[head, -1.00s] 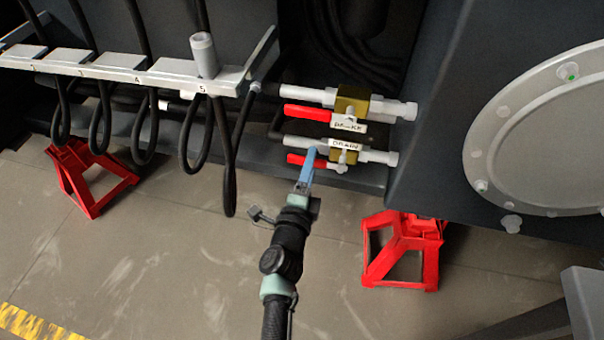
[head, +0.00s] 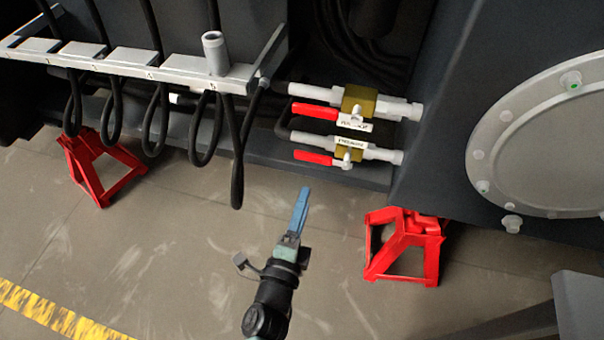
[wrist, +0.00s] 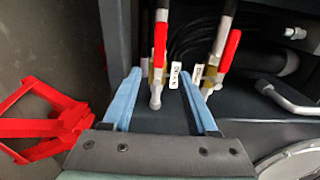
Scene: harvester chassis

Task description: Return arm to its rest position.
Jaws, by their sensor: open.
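My gripper (head: 301,210) is in the lower middle of the head view, with its blue fingers pointing up toward the valves. It is clear of the lower valve's red handle (head: 313,157). In the wrist view the two blue fingers (wrist: 163,96) are spread apart with nothing held between them. Ahead of them are the two valves with red handles, the left one (wrist: 159,48) and the right one (wrist: 230,50). Small white tags hang by the valves. My forearm runs down out of the head view.
A grey rail (head: 120,63) with hanging black hose loops is at the upper left. Red stands (head: 100,170) and (head: 405,245) hold up the dark chassis. A large round grey flange (head: 550,145) is at the right. The floor below is open, with a yellow stripe at lower left.

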